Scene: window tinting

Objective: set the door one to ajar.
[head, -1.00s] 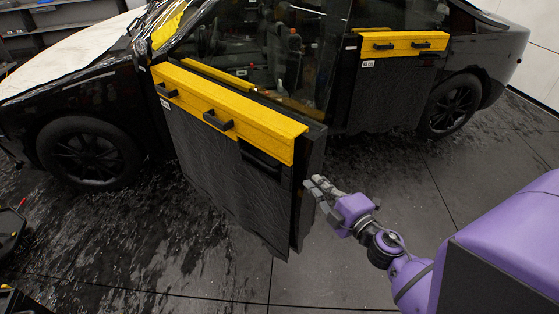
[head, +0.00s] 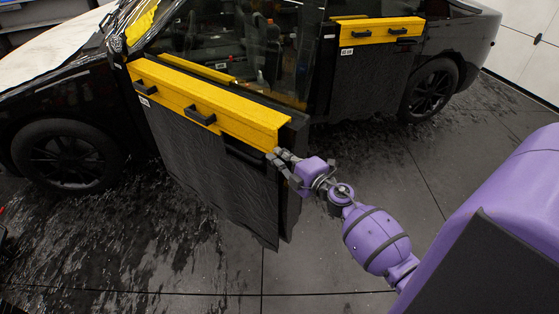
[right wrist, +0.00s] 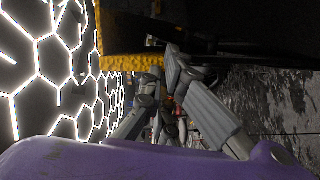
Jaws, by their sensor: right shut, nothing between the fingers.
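The front door (head: 215,160) of the black car stands swung out from the body, with a yellow cover (head: 200,103) along its top and a dark protective sheet hanging below. My right gripper (head: 275,158) is at the door's free rear edge, just under the end of the yellow cover. Its fingers are shut with nothing between them. They look close to or touching the door edge; I cannot tell which. In the right wrist view the fingers (right wrist: 170,75) point at the yellow cover (right wrist: 125,63) and the dark door edge. My left gripper is not in view.
The rear door (head: 370,80) is closed, with its own yellow cover (head: 377,30). The front wheel (head: 68,153) and rear wheel (head: 429,91) flank the doors. The dark floor (head: 340,270) around the open door is wet-looking and free of objects.

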